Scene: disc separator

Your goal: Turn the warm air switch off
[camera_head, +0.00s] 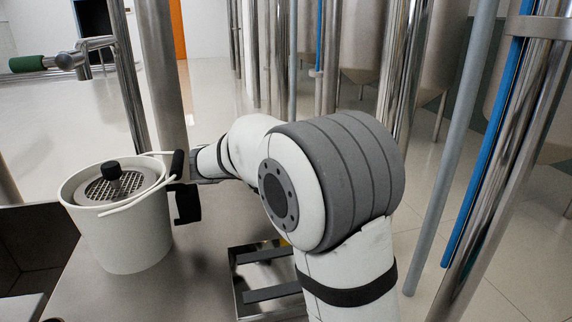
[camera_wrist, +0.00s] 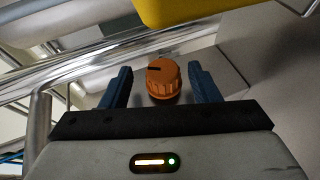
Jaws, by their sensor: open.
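An orange ribbed knob (camera_wrist: 163,80) with a dark mark on its top shows in the wrist view, and it looks like the switch. The mark points to the left in that view. No lettering can be read beside it. My gripper (camera_wrist: 159,72) is open, with one blue finger on each side of the knob and a visible gap on both sides. The depth between fingertips and knob is hard to judge. In the head view, my arm reaches left and the dark end of my gripper (camera_head: 186,188) is beside the white bucket. The knob does not show there.
The white bucket (camera_head: 126,235) with a wire handle and a black-knobbed strainer stands on a grey surface (camera_head: 195,285). Steel pipes (camera_head: 165,70) rise behind it. A yellow object (camera_wrist: 200,10) hangs over the knob in the wrist view. Open floor lies at the back left.

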